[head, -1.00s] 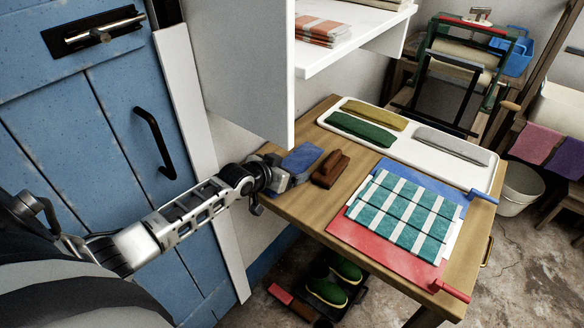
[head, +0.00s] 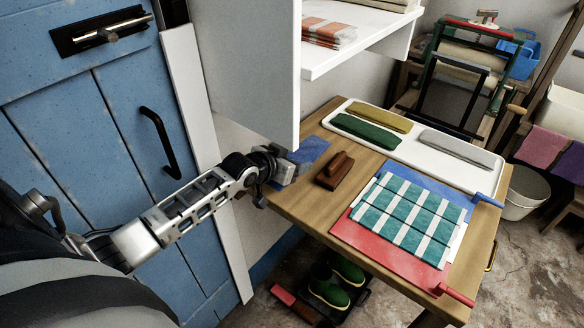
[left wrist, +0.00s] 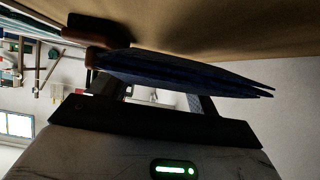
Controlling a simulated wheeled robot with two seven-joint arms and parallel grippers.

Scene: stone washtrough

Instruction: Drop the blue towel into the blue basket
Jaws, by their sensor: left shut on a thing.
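The blue towel (head: 309,150) is a small folded cloth at the left end of the wooden table, by the white cabinet's lower edge. My left gripper (head: 287,166) is at the towel's near-left edge and is shut on it. In the left wrist view the dark blue folded towel (left wrist: 185,74) runs across the jaws, close to the brown table surface; whether it touches the table I cannot tell. A blue basket (head: 523,58) stands far off at the back right, partly behind the green-framed wringer. My right gripper is not in view.
A brown wooden brush (head: 334,170) lies right of the towel. The white tray (head: 455,170) holds folded cloths. A red board (head: 382,245) bears a checked towel. The white cabinet (head: 245,75) overhangs close above my gripper. Green boots (head: 328,288) stand below.

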